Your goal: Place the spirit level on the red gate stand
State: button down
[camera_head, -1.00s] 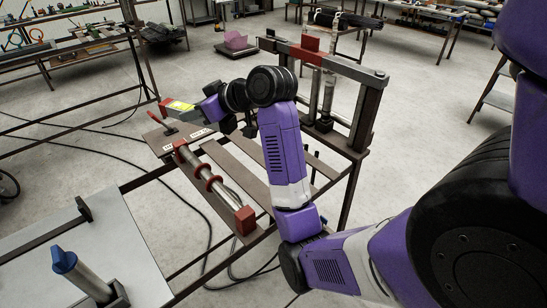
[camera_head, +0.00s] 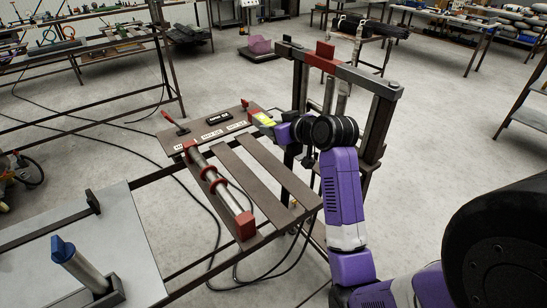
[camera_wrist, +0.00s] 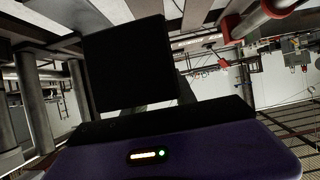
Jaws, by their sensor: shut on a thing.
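The spirit level (camera_head: 263,118) shows as a short grey bar with a bright yellow patch, its far part reaching over the back of the brown bench. My gripper (camera_head: 276,126) is shut on it; the arm hides its near end. In the wrist view, a black block (camera_wrist: 130,65) fills the space before my gripper; I cannot tell whether it is the level. The red gate stand (camera_head: 385,112) has dark posts and a grey crossbar with a red middle section and a red block (camera_head: 325,51) on top. It stands upright to the right of my gripper, apart from the level.
The slatted bench carries a rod in red clamps (camera_head: 222,187), a labelled panel (camera_head: 200,132) and a red-handled lever (camera_head: 175,124). A grey table (camera_head: 115,250) with a blue-capped post (camera_head: 75,262) is at front left. Black cables lie on the floor.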

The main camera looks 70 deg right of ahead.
aim_at(273, 164)
notch_tip(273, 164, down, 11)
jog(key=shift+r, duration=0.1)
dwell(0.3)
jog(key=shift+f, duration=0.2)
jog(key=c, duration=1)
grip_release()
jog(key=shift+r, duration=0.2)
jog(key=v, duration=1.2)
jog(key=shift+b, duration=0.4)
